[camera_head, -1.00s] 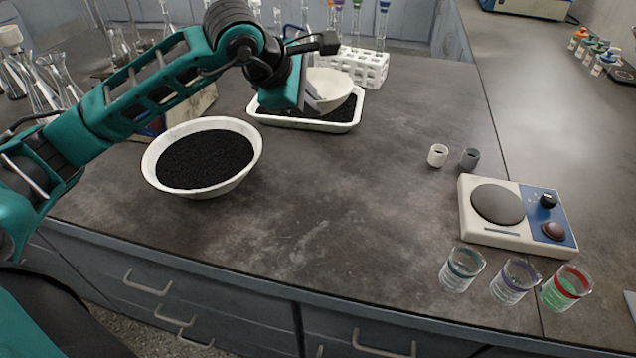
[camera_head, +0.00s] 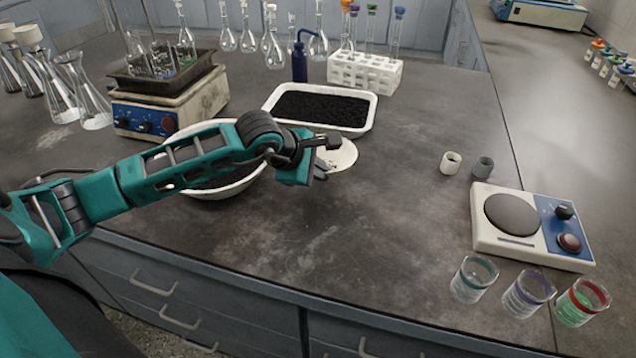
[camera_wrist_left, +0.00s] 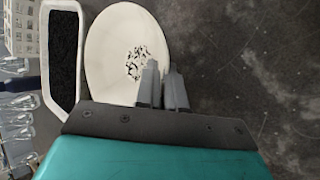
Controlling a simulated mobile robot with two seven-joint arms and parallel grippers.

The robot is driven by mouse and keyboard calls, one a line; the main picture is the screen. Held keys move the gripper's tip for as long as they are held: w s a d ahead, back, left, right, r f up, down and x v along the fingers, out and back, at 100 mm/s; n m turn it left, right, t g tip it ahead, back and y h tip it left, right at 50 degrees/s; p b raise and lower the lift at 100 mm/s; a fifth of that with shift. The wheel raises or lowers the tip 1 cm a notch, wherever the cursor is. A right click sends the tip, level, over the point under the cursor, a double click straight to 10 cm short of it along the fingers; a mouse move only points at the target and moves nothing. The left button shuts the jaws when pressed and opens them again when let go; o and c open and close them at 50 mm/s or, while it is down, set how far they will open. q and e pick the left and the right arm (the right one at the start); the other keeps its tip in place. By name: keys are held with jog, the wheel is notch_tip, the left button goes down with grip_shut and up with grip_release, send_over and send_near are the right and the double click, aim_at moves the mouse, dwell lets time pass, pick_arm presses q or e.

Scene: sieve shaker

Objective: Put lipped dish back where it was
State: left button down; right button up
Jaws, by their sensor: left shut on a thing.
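The lipped dish (camera_head: 341,156) is a shallow white dish with dark grains scattered on its inner surface. It also shows in the left wrist view (camera_wrist_left: 108,55). My left gripper (camera_head: 322,166) is shut on its rim, and both fingers show in the left wrist view (camera_wrist_left: 163,88). The dish is over the bench just right of a large white bowl (camera_head: 222,192) of black grains, which my left arm partly hides. I cannot tell whether the dish touches the bench. A white tray (camera_head: 374,110) of black grains lies behind it. My right gripper is not seen.
A hotplate with a dark pan (camera_head: 158,112) stands at the back left. A blue bottle (camera_head: 300,62) and a white tube rack (camera_head: 365,72) stand behind the tray. The middle bench is clear.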

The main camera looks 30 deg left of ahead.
pick_arm(q)
jog(key=shift+f, duration=1.75)
jog(key=c, duration=1.7)
grip_release()
jog(key=shift+f, duration=0.15)
jog(key=o, duration=0.5)
jog(key=shift+c, duration=0.2)
jog(key=shift+r, duration=0.25)
jog(key=v, duration=1.2)
jog(key=shift+f, duration=0.1)
